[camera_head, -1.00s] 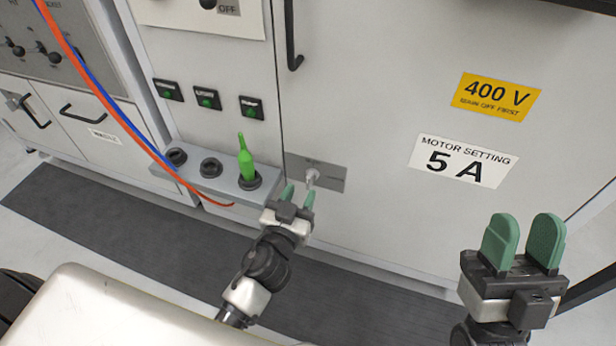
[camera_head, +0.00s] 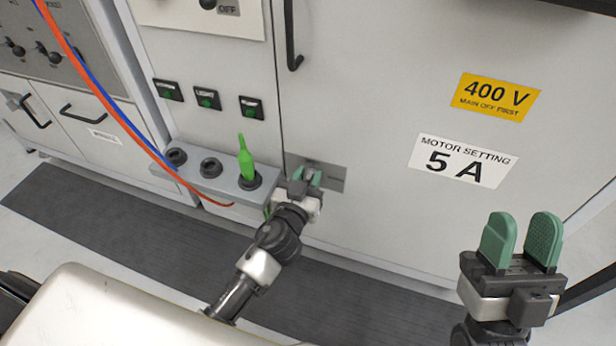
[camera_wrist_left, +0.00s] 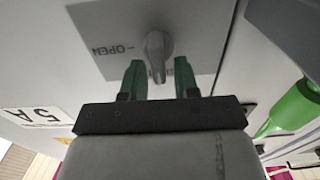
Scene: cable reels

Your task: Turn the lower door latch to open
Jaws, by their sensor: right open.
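The lower door latch is a small grey metal lever on a grey plate (camera_head: 333,177) low on the cabinet door. In the left wrist view the lever (camera_wrist_left: 156,52) points down the picture, toward my gripper. The word OPEN, upside down, is on the plate left of it; another label is mostly hidden behind a finger. My left gripper (camera_head: 306,177) is at the plate. In the left wrist view its green fingers (camera_wrist_left: 159,80) are apart, with the lever's end between them; contact cannot be told. My right gripper (camera_head: 521,243) is open and empty, away from the door.
A grey ledge (camera_head: 222,184) with sockets juts out left of the latch. A green plug (camera_head: 246,160) stands in its right socket, close to my left gripper. Red and blue cables (camera_head: 105,98) hang at left. A dark mat (camera_head: 130,235) covers the floor before the cabinet.

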